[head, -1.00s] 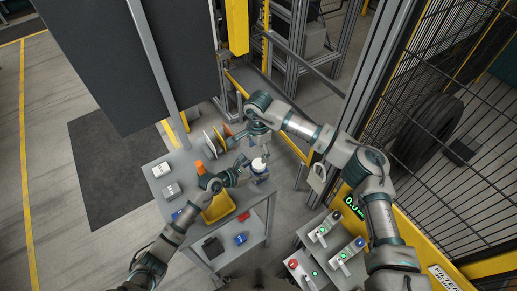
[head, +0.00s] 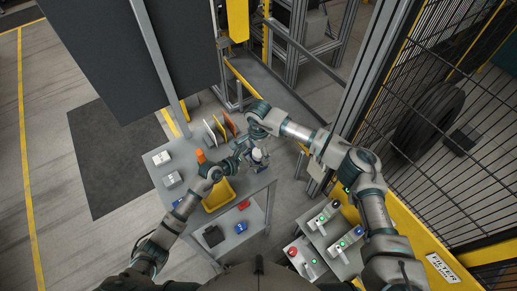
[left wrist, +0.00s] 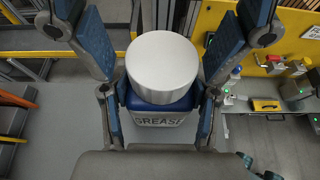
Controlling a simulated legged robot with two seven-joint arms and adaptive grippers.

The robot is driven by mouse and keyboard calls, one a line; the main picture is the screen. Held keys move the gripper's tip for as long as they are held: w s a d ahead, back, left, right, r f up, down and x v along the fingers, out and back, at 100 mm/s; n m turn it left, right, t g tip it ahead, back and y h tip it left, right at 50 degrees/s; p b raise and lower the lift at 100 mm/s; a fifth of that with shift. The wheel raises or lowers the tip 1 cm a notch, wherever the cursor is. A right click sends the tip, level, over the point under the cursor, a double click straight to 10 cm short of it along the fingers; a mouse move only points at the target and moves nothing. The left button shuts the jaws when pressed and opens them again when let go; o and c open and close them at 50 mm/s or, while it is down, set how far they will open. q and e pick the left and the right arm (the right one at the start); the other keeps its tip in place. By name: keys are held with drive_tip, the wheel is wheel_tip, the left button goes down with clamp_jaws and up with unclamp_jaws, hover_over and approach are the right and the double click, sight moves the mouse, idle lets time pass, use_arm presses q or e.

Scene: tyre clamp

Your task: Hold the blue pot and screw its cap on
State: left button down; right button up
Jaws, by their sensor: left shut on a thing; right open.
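The blue pot (head: 258,168) stands upright at the right end of the grey bench. It also shows in the left wrist view (left wrist: 160,104), with "GREASE" on its front. My left gripper (head: 246,162) is shut on it, one finger along each side. A smooth white round piece (left wrist: 163,66), which looks like the cap, sits on top of the pot. I cannot tell how tightly it sits. My right gripper (head: 259,147) is open, pointing down just above the white top. It partly hides the pot in the head view, and I cannot see whether it touches.
A yellow tray (head: 219,198) and an orange item (head: 200,156) lie left of the pot. Round discs (head: 219,130) stand in a rack at the back. Red and blue items lie on the lower shelf. A switch panel (head: 322,237) and a yellow fence (head: 420,235) stand to the right.

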drive_tip(key=c, duration=1.2)
drive_tip(key=m, duration=2.2)
drive_tip(key=shift+m, duration=0.4)
drive_tip(key=shift+a, duration=0.1)
drive_tip(key=o, duration=1.3)
